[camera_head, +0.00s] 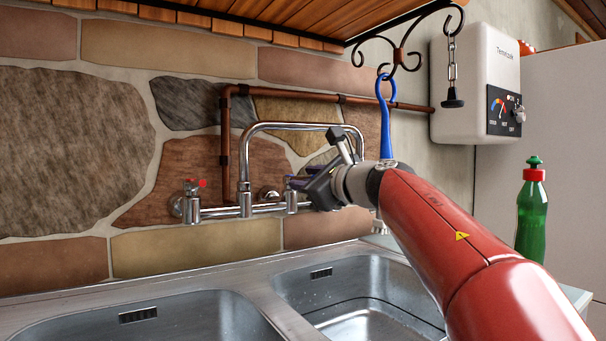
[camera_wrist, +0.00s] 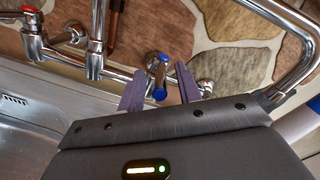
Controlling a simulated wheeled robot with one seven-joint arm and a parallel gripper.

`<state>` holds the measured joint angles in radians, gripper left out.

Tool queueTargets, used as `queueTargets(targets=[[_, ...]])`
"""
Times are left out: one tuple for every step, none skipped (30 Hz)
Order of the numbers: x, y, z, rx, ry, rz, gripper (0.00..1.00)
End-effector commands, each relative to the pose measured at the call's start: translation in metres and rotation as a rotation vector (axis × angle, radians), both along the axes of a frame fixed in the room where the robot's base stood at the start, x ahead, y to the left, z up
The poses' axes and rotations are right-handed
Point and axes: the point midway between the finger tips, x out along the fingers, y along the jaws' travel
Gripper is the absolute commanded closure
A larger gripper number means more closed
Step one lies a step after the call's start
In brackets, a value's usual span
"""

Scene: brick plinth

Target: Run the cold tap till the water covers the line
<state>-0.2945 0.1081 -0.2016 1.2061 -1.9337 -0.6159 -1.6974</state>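The tap unit (camera_head: 245,205) is chrome, mounted on the stone wall, with an arched spout (camera_head: 300,126). Its cold tap with a blue end (camera_wrist: 160,76) shows in the wrist view between the two purple fingers of my gripper (camera_wrist: 159,70). Gaps show on both sides of it, so the fingers are apart. The hot tap with red marks (camera_head: 192,188) is at the left. A dark line (camera_head: 385,300) runs around the right basin (camera_head: 350,272). I cannot tell if water lies below it.
The left basin (camera_head: 190,312) is beside the right one. A blue hook-like tool (camera_head: 386,120) hangs from an iron bracket above my arm. A white heater (camera_head: 470,85) is on the wall, and a green bottle (camera_head: 531,215) stands at the right. A wooden shelf (camera_head: 270,15) overhangs.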

Motion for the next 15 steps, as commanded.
queueTargets(targets=[[0.0050, 0.0041, 0.0015, 0.000, 0.000, 0.001, 0.66], [0.0072, 0.0057, 0.0010, 0.000, 0.001, 0.001, 0.66], [0.0093, 0.0074, 0.0006, 0.000, 0.001, 0.001, 0.66], [0.0104, 0.0083, 0.0006, 0.001, 0.001, 0.000, 0.66], [0.0112, 0.0090, 0.0007, 0.001, 0.001, 0.000, 0.66], [0.0121, 0.0096, 0.0006, 0.001, 0.000, 0.001, 0.66], [0.0125, 0.0098, 0.0006, 0.002, 0.000, 0.000, 0.66], [0.0127, 0.0101, 0.0005, 0.002, 0.000, 0.000, 0.66], [0.0128, 0.0100, 0.0003, 0.002, 0.000, 0.000, 0.66], [0.0128, 0.0100, 0.0003, 0.002, 0.000, 0.000, 0.66], [0.0127, 0.0099, 0.0003, 0.002, 0.000, 0.000, 0.66], [0.0126, 0.0098, 0.0003, 0.002, 0.000, 0.000, 0.66], [0.0127, 0.0098, 0.0002, 0.002, 0.000, 0.000, 0.66], [0.0127, 0.0098, 0.0002, 0.002, 0.000, 0.000, 0.68], [0.0127, 0.0098, 0.0002, 0.002, 0.000, 0.000, 0.74]])
